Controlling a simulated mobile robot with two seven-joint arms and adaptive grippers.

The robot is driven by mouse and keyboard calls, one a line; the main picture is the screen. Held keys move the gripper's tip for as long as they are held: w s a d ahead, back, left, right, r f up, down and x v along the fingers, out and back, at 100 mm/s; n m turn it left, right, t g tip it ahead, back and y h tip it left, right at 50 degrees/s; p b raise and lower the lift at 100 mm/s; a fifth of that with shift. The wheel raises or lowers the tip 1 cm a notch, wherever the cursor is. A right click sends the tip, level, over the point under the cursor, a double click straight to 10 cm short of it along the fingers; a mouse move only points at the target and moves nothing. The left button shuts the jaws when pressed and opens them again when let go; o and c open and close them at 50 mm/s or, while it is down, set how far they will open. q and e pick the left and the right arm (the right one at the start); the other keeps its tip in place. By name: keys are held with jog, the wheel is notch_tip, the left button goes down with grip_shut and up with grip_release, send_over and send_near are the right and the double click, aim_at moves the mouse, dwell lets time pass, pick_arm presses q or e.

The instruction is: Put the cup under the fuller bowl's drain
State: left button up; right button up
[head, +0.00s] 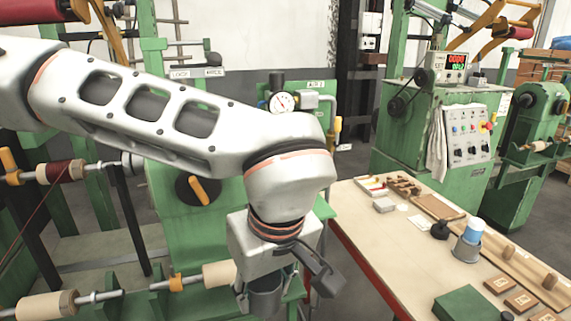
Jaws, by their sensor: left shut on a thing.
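My left gripper (287,288) reaches in from the left and points down near the bottom middle. It is shut on a dark grey, cup-like thing (265,298), held upright between its fingers and cut by the bottom edge. A pressure gauge (282,102) with a black knob and a grey pipe fitting stands on the green machine behind my arm. No bowl or drain can be made out there; my arm covers the area below the gauge. My right gripper is not in view.
A workbench (362,215) at right carries a grey metal cup (467,248) with a blue-and-white roll, wooden blocks and a green box (467,305). A green control cabinet (440,130) stands behind. Spools on rods (46,306) fill the lower left.

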pick_arm(q)
jog(key=w+a+f+m, duration=0.2)
jog(key=a+f, duration=0.4)
jog(key=a, duration=0.4)
jog(key=w+a+f+m+h, duration=0.1)
jog(key=a+f+m, duration=0.3)
jog(key=a, duration=0.7)
notch_tip(320, 180, down, 3)
jog(key=shift+w+a+r+h, duration=0.15)
jog(key=shift+w+h, duration=0.15)
jog(key=shift+w, duration=0.3)
